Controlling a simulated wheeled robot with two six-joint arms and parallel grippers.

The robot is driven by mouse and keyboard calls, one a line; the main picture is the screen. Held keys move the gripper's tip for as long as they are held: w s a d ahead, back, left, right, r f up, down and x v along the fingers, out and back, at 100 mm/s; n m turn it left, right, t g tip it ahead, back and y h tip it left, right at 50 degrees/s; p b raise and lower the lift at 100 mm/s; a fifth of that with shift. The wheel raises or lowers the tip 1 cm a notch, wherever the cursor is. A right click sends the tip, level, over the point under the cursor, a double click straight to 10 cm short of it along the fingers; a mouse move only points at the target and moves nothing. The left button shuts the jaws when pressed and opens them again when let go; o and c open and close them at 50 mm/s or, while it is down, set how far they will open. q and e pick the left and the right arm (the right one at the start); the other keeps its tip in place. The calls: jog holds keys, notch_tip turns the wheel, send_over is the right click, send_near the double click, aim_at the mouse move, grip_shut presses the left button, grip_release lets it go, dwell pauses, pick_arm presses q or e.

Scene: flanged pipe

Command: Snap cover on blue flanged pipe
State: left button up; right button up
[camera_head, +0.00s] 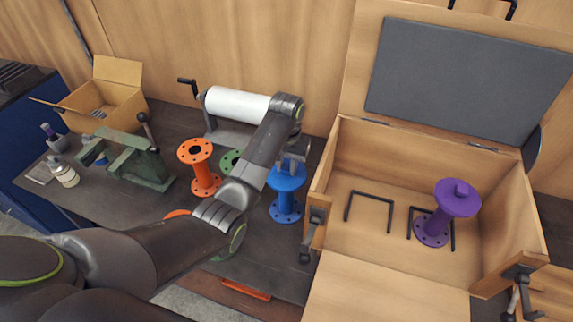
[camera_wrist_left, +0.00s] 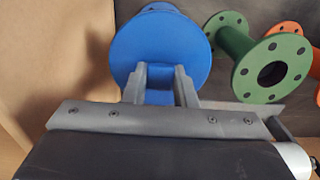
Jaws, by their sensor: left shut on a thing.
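The blue flanged pipe (camera_head: 285,206) stands upright on the dark table, just left of the wooden box. A smooth blue round cover (camera_head: 286,180) is at its top, and I cannot tell whether it is fully seated. In the left wrist view the cover (camera_wrist_left: 160,50) looks like a plain disc hiding most of the pipe below. My left gripper (camera_wrist_left: 165,85) is shut on the cover's small raised block, reaching down from above; it also shows in the head view (camera_head: 289,160). My right gripper is not in view.
The open wooden box (camera_head: 385,268) holds a purple covered pipe (camera_head: 436,224) and dark brackets. Orange (camera_head: 205,182) and green (camera_wrist_left: 235,45) pipes stand close to the blue one. A white roll (camera_head: 237,104), green vise (camera_head: 140,165) and cardboard box (camera_head: 110,95) are behind and left.

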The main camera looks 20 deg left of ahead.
pick_arm(q)
jog(key=o, duration=1.5)
jog(key=shift+r, duration=0.1)
